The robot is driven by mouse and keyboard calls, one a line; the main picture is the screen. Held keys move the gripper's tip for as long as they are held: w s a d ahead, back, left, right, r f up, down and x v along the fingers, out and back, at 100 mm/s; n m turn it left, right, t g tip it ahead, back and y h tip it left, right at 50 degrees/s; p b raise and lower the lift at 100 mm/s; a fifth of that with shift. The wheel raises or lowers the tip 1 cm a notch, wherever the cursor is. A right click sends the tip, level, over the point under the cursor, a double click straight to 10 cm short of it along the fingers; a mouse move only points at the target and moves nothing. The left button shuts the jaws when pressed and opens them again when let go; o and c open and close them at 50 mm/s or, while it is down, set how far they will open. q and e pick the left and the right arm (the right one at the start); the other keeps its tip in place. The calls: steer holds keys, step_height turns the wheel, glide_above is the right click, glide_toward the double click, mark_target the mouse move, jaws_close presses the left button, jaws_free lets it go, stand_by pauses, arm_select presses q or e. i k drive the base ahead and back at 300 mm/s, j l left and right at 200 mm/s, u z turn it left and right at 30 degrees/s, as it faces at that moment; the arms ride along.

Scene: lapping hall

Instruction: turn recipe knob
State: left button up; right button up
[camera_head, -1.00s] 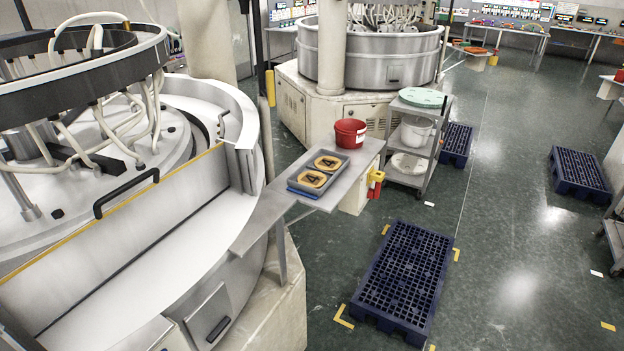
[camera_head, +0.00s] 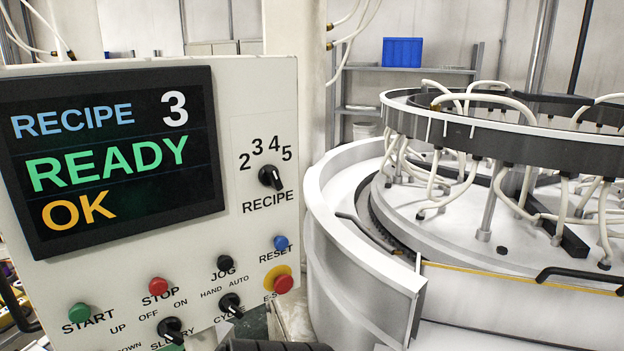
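The recipe knob (camera_head: 270,177) is a small black rotary knob on the pale control panel (camera_head: 265,85) at the left. The numbers 2, 3, 4 and 5 arc above it and the word RECIPE is below. Its grip lies slanted, upper left to lower right; its exact pointing is hard to read at this size. The dark display (camera_head: 110,155) reads RECIPE 3, READY and OK. Neither gripper can be made out. A dark ribbed part shows at the bottom edge below the panel, too cut off to identify. Nothing touches the knob.
Below the knob are a blue reset button (camera_head: 281,243), a red emergency button (camera_head: 283,284) on yellow, a black jog button (camera_head: 225,262), red stop (camera_head: 158,285), green start (camera_head: 79,312) and further knobs. The lapping machine (camera_head: 365,290) stands close at right.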

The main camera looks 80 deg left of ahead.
mark_target(268, 174)
steer(key=u, duration=2.7)
